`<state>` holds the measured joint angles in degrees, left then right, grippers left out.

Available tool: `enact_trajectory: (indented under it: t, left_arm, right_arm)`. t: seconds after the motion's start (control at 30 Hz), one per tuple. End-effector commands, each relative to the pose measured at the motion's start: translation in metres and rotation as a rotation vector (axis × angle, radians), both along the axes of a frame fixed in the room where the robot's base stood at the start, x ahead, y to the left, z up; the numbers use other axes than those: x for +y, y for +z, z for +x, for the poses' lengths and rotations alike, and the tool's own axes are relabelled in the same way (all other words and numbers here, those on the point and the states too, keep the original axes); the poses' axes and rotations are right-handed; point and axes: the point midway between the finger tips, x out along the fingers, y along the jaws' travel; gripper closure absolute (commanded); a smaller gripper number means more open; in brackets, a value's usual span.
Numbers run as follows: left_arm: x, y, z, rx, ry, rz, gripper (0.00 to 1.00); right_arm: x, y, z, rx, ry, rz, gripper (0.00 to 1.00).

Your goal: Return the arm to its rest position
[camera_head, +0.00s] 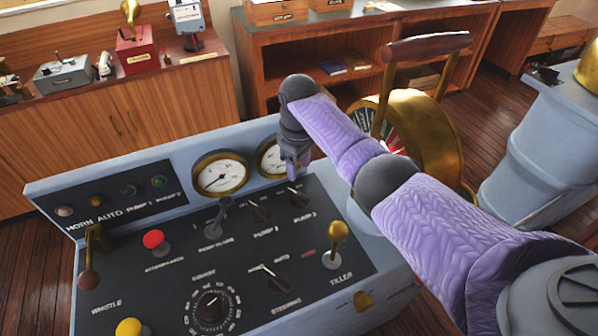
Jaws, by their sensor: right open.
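My right arm (340,130), covered in purple padding, reaches in from the lower right across the control console (130,250). Its right gripper (293,172) points down above the back of the console panel, in front of the right-hand gauge (270,158), and partly hides it. The gripper is small in view; it is open, and I see nothing held in it. My left gripper is not in view.
The panel carries a tiller lever (337,232), a red button (153,239), a yellow button (128,327), a dial (211,307) and several switches. A brass telegraph (425,125) with a handle stands close behind my arm. A grey pedestal (545,150) is at right.

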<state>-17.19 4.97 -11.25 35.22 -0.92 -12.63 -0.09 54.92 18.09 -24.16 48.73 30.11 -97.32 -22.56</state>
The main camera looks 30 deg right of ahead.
Motion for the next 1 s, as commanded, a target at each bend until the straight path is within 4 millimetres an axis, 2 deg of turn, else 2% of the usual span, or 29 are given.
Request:
enact_trajectory:
  t: [0.43,0.47,0.7,1.0]
  left_arm:
    - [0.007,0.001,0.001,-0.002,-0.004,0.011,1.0]
    - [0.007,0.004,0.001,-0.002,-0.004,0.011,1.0]
    - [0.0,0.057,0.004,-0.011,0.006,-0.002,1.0]
    - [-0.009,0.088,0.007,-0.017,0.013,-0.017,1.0]
  right_arm:
    - [0.0,0.002,0.0,0.0,0.0,0.0,0.46]
    - [0.0,0.005,0.0,-0.001,0.0,0.0,0.46]
    - [0.0,0.062,0.0,-0.009,0.0,0.0,0.46]
    - [0.0,0.094,0.0,-0.013,0.0,0.0,0.46]
